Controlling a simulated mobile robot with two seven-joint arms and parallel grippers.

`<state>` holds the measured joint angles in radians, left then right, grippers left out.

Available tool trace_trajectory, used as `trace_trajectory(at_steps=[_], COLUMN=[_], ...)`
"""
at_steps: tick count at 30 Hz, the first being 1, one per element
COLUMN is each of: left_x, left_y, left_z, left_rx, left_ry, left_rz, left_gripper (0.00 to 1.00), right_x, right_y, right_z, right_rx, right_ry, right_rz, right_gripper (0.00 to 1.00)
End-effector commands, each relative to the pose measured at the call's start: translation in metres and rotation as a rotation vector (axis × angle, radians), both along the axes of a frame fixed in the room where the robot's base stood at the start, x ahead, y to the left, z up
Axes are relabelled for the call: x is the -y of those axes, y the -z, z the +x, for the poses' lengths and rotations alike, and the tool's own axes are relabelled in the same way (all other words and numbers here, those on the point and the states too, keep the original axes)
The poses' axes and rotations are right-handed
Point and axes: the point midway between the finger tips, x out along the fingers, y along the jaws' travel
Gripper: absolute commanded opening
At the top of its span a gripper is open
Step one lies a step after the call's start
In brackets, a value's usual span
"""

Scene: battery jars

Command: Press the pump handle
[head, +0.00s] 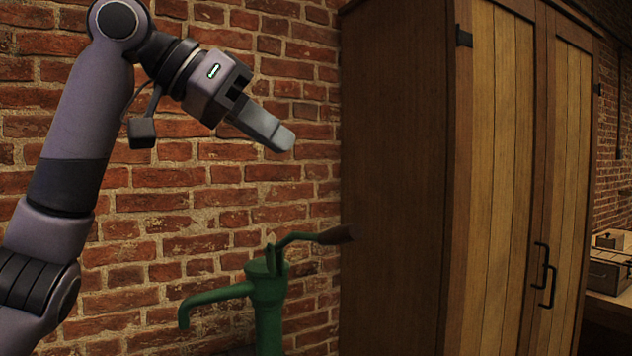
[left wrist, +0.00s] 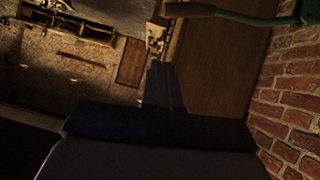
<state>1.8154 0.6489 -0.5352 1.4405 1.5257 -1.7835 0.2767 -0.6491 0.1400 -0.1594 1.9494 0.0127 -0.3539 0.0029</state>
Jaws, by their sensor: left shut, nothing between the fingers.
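A green hand pump (head: 268,300) stands before the brick wall, its spout pointing left. Its pump handle (head: 318,237) reaches out to the right and ends in a dark brown wooden grip near the cabinet side. In the left wrist view the handle's brown grip (left wrist: 190,10) and green lever show at the top right edge. My left gripper (head: 282,138) is above the handle, apart from it, with its fingers together and pointing down to the right; its fingers also show in the left wrist view (left wrist: 164,88). Nothing is between them. The pump's lower part is cut off. My right gripper is not in view.
A tall wooden cabinet (head: 490,180) with shut doors and black handles stands close to the right of the pump handle. The brick wall (head: 210,180) is behind the pump. A counter with a boxy metal item (head: 608,270) is at the far right.

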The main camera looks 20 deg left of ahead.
Motion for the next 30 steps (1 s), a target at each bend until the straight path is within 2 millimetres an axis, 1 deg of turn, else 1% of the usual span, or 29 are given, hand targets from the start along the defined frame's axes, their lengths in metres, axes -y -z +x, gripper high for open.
trace_trajectory(at_steps=[5, 15, 18, 21, 25, 30], left_x=[0.015, 0.056, 0.059, 0.061, 0.064, 0.064], left_y=[0.015, 0.054, 0.072, 0.082, 0.09, 0.093], left_z=[0.016, 0.059, 0.06, 0.06, 0.061, 0.061], left_rx=[-0.004, -0.004, -0.003, -0.002, -0.001, -0.001], left_ry=[0.0, 0.002, 0.0, 0.0, 0.0, 0.0], left_rz=[0.002, 0.003, 0.003, 0.002, 0.001, 0.0], left_gripper=[0.0, 0.0, 0.0, 0.0, 0.0, 0.0], right_x=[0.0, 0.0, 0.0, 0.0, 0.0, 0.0], right_y=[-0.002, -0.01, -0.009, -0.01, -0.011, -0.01], right_z=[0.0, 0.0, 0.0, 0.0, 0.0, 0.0], right_rx=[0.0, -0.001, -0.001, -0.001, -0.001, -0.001], right_ry=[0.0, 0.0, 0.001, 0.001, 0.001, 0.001], right_rz=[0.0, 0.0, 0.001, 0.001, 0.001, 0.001], right_gripper=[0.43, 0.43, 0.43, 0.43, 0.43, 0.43])
